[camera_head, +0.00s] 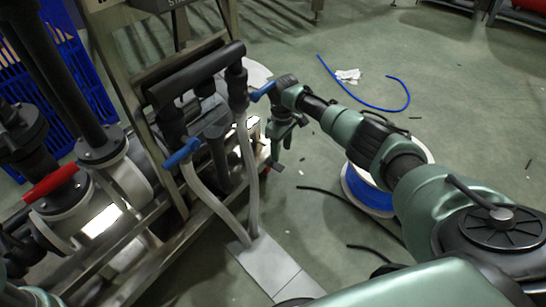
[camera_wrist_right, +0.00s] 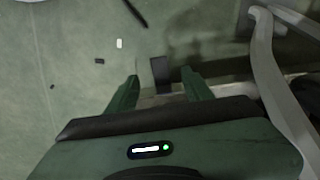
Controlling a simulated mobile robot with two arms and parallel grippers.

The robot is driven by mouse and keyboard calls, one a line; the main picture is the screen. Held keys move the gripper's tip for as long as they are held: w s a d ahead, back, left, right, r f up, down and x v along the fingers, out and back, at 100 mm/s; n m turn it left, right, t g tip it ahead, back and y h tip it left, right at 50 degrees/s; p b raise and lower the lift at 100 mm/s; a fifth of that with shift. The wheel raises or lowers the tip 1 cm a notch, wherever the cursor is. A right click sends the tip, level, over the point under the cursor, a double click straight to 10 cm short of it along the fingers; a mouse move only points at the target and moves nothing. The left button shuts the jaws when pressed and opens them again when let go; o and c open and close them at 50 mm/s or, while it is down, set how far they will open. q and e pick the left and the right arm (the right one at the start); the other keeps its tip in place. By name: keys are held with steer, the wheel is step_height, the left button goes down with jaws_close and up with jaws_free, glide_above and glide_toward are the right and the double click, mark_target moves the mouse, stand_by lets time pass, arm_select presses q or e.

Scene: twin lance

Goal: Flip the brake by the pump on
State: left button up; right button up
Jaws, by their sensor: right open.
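The pump assembly of black pipes and grey flanges (camera_head: 100,148) stands on a metal frame at the left of the head view. It carries a red lever (camera_head: 50,183) and two blue levers, one near (camera_head: 182,152) and one farther back (camera_head: 262,90). I cannot tell which part is the brake. My right gripper (camera_head: 279,152) points down beside the frame, right of the grey hoses. In the wrist view it is open (camera_wrist_right: 160,84), with a small dark upright piece (camera_wrist_right: 160,71) showing beyond and between its fingertips; contact is not visible. My left gripper is not in view.
Grey hoses (camera_head: 252,175) run down to a pale floor plate (camera_head: 262,262). A white and blue spool (camera_head: 368,195) stands under my right arm. A blue hose (camera_head: 378,106), white scraps (camera_head: 348,76) and black rods lie on the green floor. The floor farther back is mostly clear.

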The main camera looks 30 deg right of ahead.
mark_target(280, 168)
steer(key=shift+w+f, duration=0.15)
step_height(280, 168, down, 8)
steer(key=b, duration=0.6)
steer(key=shift+r, duration=0.3)
steer(key=c, duration=1.1)
jaws_close()
